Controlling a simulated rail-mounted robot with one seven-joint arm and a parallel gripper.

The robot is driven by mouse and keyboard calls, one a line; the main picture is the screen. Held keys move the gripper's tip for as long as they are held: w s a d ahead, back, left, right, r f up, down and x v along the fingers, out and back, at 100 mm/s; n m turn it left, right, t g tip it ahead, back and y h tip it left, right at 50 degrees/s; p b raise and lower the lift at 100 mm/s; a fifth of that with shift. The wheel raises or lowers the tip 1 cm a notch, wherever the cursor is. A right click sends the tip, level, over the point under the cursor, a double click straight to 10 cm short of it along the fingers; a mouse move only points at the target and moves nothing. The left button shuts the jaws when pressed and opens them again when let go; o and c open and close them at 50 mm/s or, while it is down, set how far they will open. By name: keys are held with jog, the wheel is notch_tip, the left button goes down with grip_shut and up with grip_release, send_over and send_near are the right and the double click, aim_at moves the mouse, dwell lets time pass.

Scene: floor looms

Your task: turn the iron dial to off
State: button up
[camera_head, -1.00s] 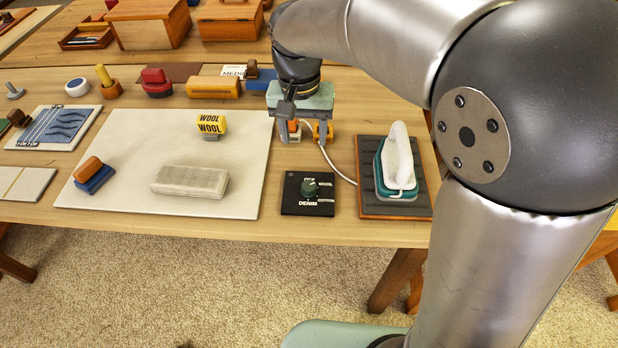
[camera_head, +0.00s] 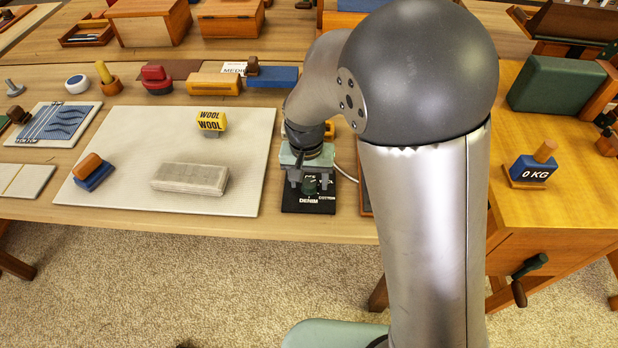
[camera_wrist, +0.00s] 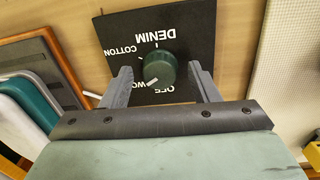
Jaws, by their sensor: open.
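The green round dial (camera_wrist: 160,69) sits on a black panel (camera_wrist: 192,25) with white labels: DENIM, COTTON, OFF and a partly hidden one starting "WO". A short white mark shows on the dial's lower-left side in the wrist view. My gripper (camera_wrist: 158,76) is open, its two fingers on either side of the dial with small gaps seeming to show. In the head view my gripper (camera_head: 310,180) is over the panel (camera_head: 291,200), and the dial is mostly hidden. The iron (camera_wrist: 35,108), white and teal, rests on its stand at the left of the wrist view.
A pale mat (camera_head: 240,150) with a grey block (camera_head: 190,179) and a yellow WOOL block (camera_head: 211,121) lies left of the panel. The iron stand (camera_wrist: 62,60) is close beside the panel. In the head view my arm hides most of that stand.

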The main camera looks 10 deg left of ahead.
jog(key=c, duration=1)
jog(key=shift+o, duration=0.2)
jog(key=n+b, duration=0.1)
jog(key=n, duration=0.4)
jog(key=shift+n, duration=0.4)
jog(key=n, duration=0.6)
jog(key=shift+t, duration=0.3)
jog(key=o, duration=1)
jog(key=shift+c, duration=0.2)
